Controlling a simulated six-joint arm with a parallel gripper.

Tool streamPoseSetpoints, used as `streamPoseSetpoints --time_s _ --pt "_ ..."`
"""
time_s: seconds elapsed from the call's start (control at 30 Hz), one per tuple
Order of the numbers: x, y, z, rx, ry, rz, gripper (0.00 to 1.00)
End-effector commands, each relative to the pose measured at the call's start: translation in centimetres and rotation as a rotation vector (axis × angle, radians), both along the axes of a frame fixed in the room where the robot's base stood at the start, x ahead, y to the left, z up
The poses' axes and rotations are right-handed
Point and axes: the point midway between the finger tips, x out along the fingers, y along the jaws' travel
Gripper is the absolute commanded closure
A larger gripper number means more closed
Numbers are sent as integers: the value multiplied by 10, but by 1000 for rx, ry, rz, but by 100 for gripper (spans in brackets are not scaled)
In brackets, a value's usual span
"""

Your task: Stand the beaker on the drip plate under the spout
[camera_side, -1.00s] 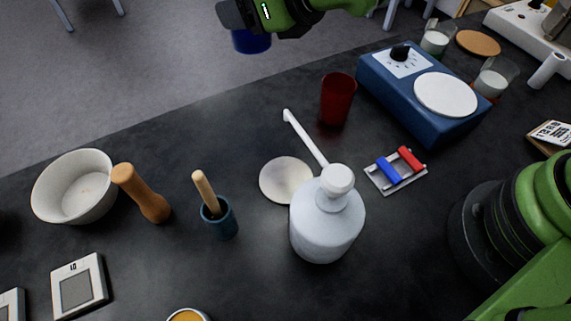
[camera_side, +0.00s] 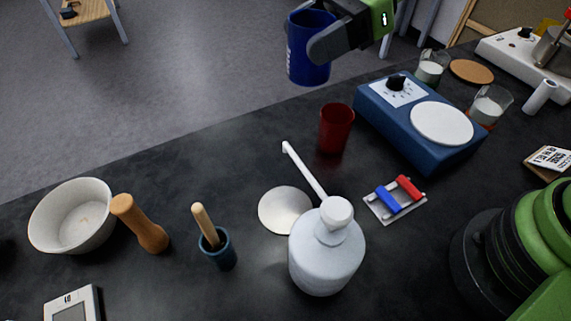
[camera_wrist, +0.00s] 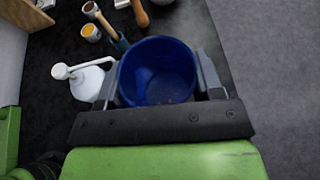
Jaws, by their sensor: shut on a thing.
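My gripper (camera_side: 326,44) is shut on a blue beaker (camera_side: 308,62) and holds it upright, high above the far side of the bench. In the wrist view the blue beaker (camera_wrist: 158,72) sits between my two fingers, and its inside looks empty. The white drip plate (camera_side: 284,210) lies flat on the bench, below and to the left of the held beaker. The white bottle (camera_side: 327,260) stands just right of the plate, and its long spout (camera_side: 304,168) reaches up and left over the plate's area. In the wrist view the bottle (camera_wrist: 90,82) is left of the beaker; the plate is hidden there.
A red cup (camera_side: 335,130) stands on the bench between my gripper and the bottle.

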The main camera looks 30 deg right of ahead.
Motion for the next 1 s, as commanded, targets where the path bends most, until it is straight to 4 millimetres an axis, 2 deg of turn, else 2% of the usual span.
streamPoseSetpoints --time_s 0.2,0.43,0.7,1.0 --pt "-40 -39 -14 2 3 231 63" --pt "-70 -71 -23 2 1 385 63" --pt "-90 -95 -28 3 0 484 63" --pt "-90 -94 -57 3 1 486 63"
